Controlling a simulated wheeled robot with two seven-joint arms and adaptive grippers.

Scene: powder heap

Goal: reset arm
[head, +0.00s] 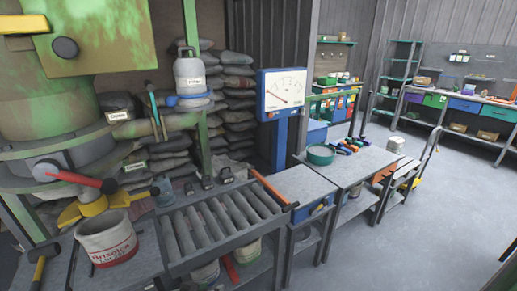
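Neither of my grippers and no part of my arms shows in the head view. The task names no object. Closest in view is a workbench with a grey roller rack (222,218) on it. A white bucket with red lettering (106,238) stands left of the rack, below a green, worn machine (100,60) with a red-handled lever (82,179) and a yellow part (94,208).
A dial scale (284,94) stands behind the benches. A green round pan (320,154) sits on the bench to the right. Stacked sacks (238,95) fill the back. Shelves (402,70) stand at the far right. The grey floor (420,235) at right is clear.

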